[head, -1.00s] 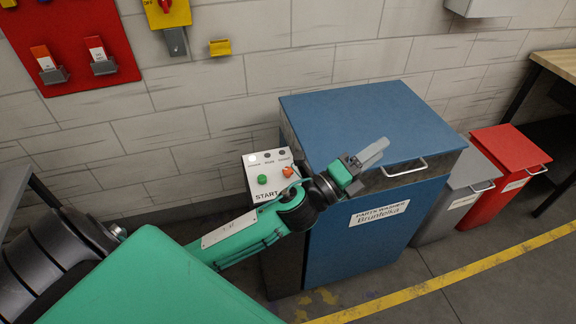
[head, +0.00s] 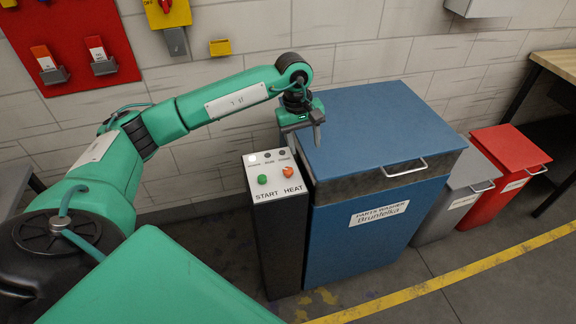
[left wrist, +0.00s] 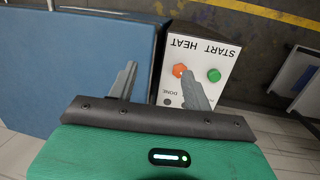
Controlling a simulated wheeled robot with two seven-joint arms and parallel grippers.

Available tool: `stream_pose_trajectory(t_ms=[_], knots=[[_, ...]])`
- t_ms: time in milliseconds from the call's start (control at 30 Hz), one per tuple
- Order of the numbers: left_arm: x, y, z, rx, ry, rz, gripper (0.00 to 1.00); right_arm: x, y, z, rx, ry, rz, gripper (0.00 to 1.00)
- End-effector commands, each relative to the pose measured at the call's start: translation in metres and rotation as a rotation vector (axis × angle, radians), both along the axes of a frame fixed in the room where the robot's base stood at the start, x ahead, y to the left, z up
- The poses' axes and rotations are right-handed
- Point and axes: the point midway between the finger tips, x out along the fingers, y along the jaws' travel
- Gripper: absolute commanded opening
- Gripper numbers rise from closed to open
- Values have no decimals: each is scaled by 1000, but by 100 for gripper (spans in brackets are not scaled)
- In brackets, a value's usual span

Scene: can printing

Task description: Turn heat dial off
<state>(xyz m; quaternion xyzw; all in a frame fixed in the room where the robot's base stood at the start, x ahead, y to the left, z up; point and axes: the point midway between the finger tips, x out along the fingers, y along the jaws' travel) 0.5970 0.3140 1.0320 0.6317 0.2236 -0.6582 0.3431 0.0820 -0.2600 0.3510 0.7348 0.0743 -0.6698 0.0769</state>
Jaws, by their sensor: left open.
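The heat dial (head: 288,172) is an orange knob above the word HEAT on the sloped white top of the control post (head: 276,191). It also shows in the left wrist view (left wrist: 179,70), close to the tip of one finger. My left gripper (head: 316,138) is open and empty, pointing down above and behind the panel, near the left edge of the blue washer lid. In the left wrist view its two fingers (left wrist: 158,72) are spread, one over the lid side and one over the panel. My right gripper is out of view.
The blue parts washer (head: 378,135) stands close against the post's right side. A green start button (head: 263,180) sits left of the dial, with small indicator lights behind, the left one white. Grey (head: 462,195) and red (head: 503,170) bins stand farther right.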

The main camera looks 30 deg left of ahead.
Motion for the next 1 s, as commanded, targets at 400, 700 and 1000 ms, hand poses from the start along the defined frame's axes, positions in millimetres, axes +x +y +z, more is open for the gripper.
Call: stream_pose_trajectory(t_ms=[400,700,1000], knots=[[0,51,-7,173,39,-15,51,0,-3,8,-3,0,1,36],[-1,50,-71,171,39,-15,51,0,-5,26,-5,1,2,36],[0,50,-114,170,35,-14,51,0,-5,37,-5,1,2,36]])
